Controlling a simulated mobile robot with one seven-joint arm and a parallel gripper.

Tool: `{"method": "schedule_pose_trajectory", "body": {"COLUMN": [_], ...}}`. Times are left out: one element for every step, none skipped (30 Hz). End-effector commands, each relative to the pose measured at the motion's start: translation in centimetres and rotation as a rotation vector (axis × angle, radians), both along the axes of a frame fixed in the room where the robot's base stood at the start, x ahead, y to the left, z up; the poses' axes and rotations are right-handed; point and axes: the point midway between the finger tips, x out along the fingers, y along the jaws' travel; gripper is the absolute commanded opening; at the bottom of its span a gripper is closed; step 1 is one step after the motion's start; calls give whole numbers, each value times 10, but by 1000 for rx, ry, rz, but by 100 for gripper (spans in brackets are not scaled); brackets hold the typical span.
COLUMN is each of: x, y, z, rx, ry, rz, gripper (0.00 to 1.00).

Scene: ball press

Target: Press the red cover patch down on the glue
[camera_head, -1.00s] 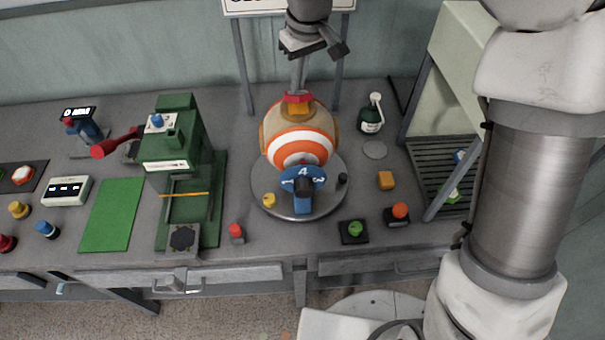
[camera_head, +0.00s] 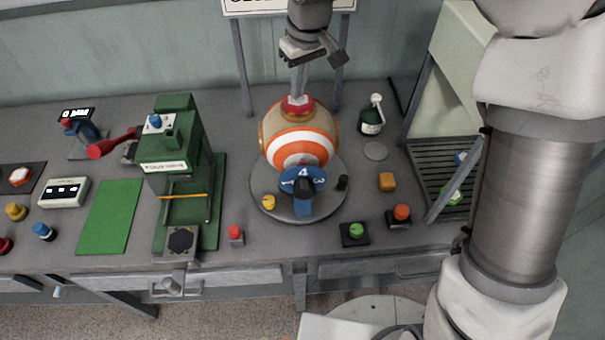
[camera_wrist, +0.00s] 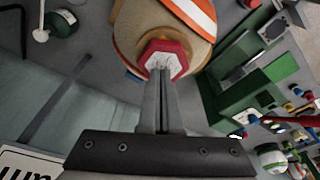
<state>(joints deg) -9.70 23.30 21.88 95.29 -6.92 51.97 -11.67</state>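The red cover patch (camera_head: 289,101) lies on top of the tan ball (camera_head: 297,142), which has an orange and white stripe. In the wrist view the patch (camera_wrist: 160,46) is a red hexagonal rim around a pale middle. My gripper (camera_head: 298,96) points down at the patch from above. In the wrist view its two fingers (camera_wrist: 159,76) are shut together, with their tips over the pale middle. The tips seem to touch the patch, but the exact contact is hard to tell. Any glue under the patch is hidden.
The ball sits on a round grey turntable (camera_head: 262,199) with a blue numbered dial (camera_head: 318,174). A green press (camera_head: 178,150) stands to the left and a dark green bottle (camera_head: 370,122) to the right. Green (camera_head: 355,230) and red-orange (camera_head: 401,212) buttons are near the front edge.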

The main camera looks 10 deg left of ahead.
Motion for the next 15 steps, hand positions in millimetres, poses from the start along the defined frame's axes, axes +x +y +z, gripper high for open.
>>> {"method": "schedule_pose_trajectory", "body": {"x": [0, 0, 0, 0, 0, 0, 0, 0, 0, 0, 0, 0, 0, 0, 0], "y": [0, 0, 0, 0, 0, 0, 0, 0, 0, 0, 0, 0, 0, 0, 0], "z": [0, 0, 0, 0, 0, 0, 0, 1, 2, 3, 5, 8, 10, 13, 16], "rx": [0, -1, -1, -1, -1, -1, -1, -1, 0, 0, 0, 0, 0, 0, 0], "ry": [0, 1, 1, 1, 1, 1, 1, 1, 0, 0, 0, 0, 0, 0, 0], "rz": [0, 0, 0, 0, 0, 0, 0, 0, 0, 0, 0, 0, 0, 0, 0], "gripper": [0, 0, 0, 0, 0, 0, 0, 0, 0, 0, 0, 0, 0, 0, 0]}}
